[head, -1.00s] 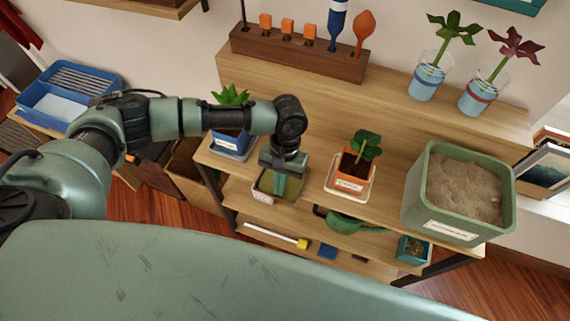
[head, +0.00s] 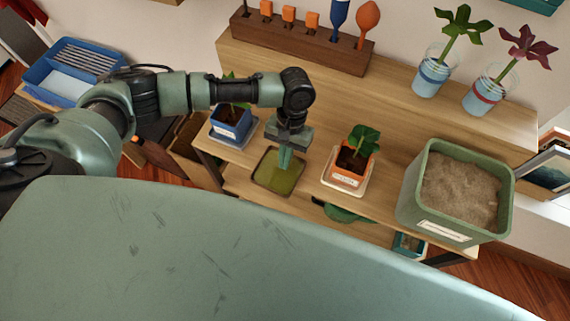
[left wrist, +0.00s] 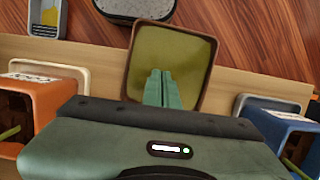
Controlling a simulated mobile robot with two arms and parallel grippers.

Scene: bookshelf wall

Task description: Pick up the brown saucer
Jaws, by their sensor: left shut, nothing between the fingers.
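The brown saucer (head: 272,185) is square, with a brown rim and an olive-green inside. It lies empty at the front of the shelf top, between two potted plants, and its front part juts past the shelf edge. It also shows in the left wrist view (left wrist: 172,48). My left gripper (head: 286,162) points down over the back part of the saucer, fingers together and empty. The fingertips also show in the left wrist view (left wrist: 160,78) in front of the saucer's inside. I cannot tell whether they touch it. My right gripper is not in view.
A blue pot (head: 229,125) stands left of the saucer, an orange pot (head: 347,176) on a pale saucer right. A green bin of soil (head: 443,232) is further right. Jars with plants (head: 430,78) and a wooden rack (head: 300,45) stand behind. Lower shelves lie beneath.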

